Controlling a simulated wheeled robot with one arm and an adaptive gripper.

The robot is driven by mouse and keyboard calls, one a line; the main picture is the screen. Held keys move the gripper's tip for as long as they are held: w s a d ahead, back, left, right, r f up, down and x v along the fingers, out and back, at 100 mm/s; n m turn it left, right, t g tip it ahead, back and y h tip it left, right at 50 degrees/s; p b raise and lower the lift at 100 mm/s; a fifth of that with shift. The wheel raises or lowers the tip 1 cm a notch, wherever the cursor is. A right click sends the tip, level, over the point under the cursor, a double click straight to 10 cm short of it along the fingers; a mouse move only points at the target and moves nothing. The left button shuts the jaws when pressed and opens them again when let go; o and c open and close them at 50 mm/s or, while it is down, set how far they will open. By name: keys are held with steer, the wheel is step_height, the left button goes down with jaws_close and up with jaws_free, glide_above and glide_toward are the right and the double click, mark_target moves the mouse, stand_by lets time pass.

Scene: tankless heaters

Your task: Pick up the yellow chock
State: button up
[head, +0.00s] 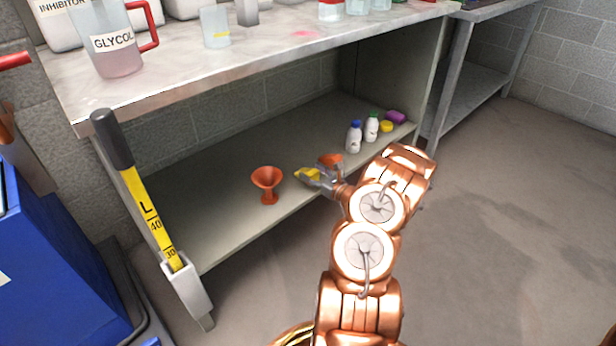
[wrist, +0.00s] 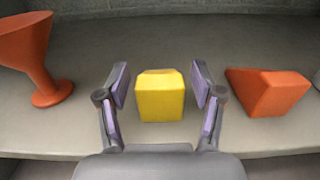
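The yellow chock (wrist: 160,100) sits on the lower shelf, in the middle of the wrist view. In the head view only part of the yellow chock (head: 309,174) shows by the tip of my gripper (head: 308,180). In the wrist view my gripper (wrist: 160,97) is open, with one finger on each side of the chock. A gap shows between the chock and each finger pad. Whether the chock's far side is clear is hidden.
An orange funnel (wrist: 38,60) stands left of my gripper, and an orange block (wrist: 266,92) lies close on its right. White bottles (head: 354,137), a yellow item (head: 386,126) and a purple item (head: 396,117) stand farther right. The worktop (head: 250,62) overhangs the shelf (head: 225,240).

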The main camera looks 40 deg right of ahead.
steer(key=c, duration=1)
